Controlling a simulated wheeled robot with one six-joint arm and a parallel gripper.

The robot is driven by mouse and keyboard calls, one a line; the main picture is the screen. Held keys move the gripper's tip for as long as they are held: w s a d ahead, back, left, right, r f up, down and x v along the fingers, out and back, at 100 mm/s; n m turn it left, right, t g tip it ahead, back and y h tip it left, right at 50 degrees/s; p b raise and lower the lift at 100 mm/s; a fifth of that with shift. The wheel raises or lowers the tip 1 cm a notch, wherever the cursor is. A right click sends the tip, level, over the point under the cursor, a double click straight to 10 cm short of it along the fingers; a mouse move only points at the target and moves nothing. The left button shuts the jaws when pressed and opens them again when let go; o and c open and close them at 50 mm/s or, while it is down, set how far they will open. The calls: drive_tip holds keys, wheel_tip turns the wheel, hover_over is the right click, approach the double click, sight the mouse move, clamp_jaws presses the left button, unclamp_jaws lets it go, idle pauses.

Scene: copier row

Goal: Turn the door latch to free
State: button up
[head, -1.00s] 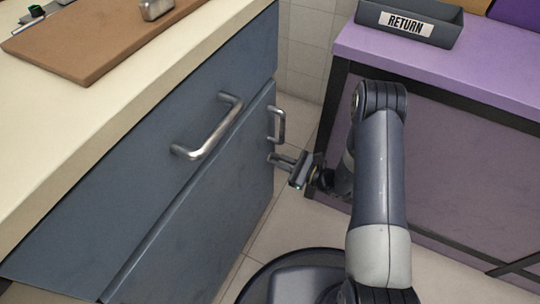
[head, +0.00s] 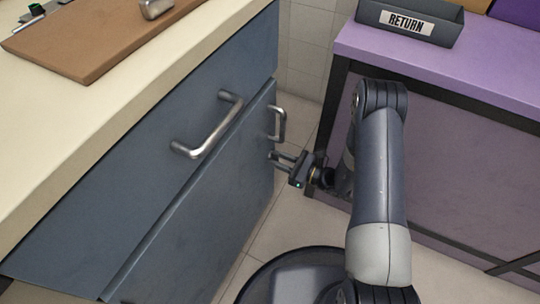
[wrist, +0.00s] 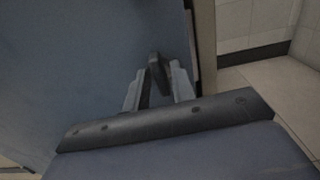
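The door latch (wrist: 156,72) is a small dark lever on the blue-grey cabinet door (head: 205,215). In the wrist view it stands slightly tilted between the two fingers of my gripper (wrist: 158,82). The fingers are apart, one on each side of the latch, with a gap visible on the left side. Whether the right finger touches it is unclear. In the head view my gripper (head: 273,159) is at the door's right edge, below the small handle, and the latch itself is not distinguishable there.
A small metal handle (head: 281,124) is just above my gripper. A larger drawer handle (head: 212,128) sticks out to the left. A purple table (head: 440,75) with a grey RETURN tray (head: 440,31) stands close on the right. Tiled floor shows between.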

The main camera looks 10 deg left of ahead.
drive_tip(key=shift+o, duration=0.3)
drive_tip(key=shift+v, duration=2.5)
drive_tip(key=x, duration=0.5)
drive_tip(key=shift+a, duration=0.1)
drive_tip(key=n, duration=0.5)
drive_tip(key=shift+b, duration=0.3)
drive_tip(key=shift+n, duration=0.3)
